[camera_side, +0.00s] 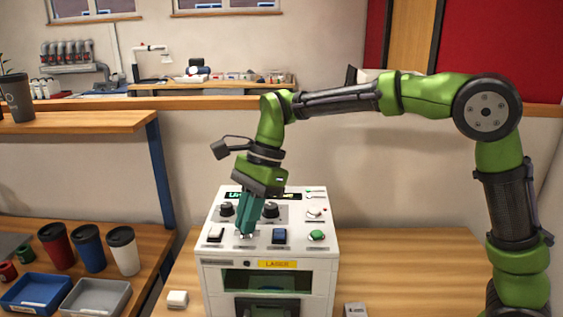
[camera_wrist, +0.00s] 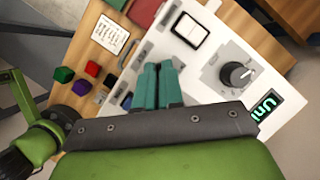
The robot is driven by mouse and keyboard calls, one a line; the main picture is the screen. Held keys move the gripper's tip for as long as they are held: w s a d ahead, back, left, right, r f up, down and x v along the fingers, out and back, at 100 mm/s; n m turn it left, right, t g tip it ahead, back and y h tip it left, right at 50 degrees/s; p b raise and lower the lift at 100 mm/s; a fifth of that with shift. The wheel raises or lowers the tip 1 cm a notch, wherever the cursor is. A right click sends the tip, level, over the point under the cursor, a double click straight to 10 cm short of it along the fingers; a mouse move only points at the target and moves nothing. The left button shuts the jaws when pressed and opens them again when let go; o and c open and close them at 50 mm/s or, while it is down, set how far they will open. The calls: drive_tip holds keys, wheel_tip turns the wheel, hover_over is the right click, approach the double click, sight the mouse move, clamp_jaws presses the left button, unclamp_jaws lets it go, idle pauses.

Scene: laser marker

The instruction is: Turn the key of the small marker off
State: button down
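The small marker (camera_side: 212,275) is a white box with a yellow LASER label and a sloped control panel.
Two black knobs, left (camera_side: 227,209) and right (camera_side: 270,210), stand behind the fingers. A green button (camera_side: 317,235) is at the right. A lit display (camera_wrist: 268,105) lies by one knob. Cups and trays (camera_side: 97,297) stand on the left bench. Space above the panel's right side is free.

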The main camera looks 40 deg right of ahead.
drive_tip(key=shift+n, duration=0.3)
drive_tip(key=n+g, duration=0.1)
drive_tip(key=n, duration=0.2)
drive_tip(key=shift+w+n+g, duration=0.15)
drive_tip(key=shift+n+g, duration=0.15)
drive_tip(key=n, duration=0.2)
drive_tip(key=n+g+h, duration=0.1)
drive_tip(key=n, duration=0.1)
drive_tip(key=shift+w+a+n+g, duration=0.1)
drive_tip(key=shift+n+g, duration=0.2)
drive_tip(key=n, duration=0.2)
drive_tip(key=n+g+h, duration=0.1)
drive_tip(key=n, duration=0.1)
drive_tip(key=shift+a+h, duration=0.1)
drive_tip(key=shift+h, duration=0.2)
drive_tip(key=n+h, duration=0.1)
drive_tip(key=n, duration=0.4)
drive_tip(key=shift+a+h, duration=0.1)
drive_tip(key=shift+h, duration=0.3)
drive_tip(key=c, duration=1.3)
unclamp_jaws()
drive_tip(key=shift+o, duration=0.2)
drive_tip(key=shift+r, duration=0.1)
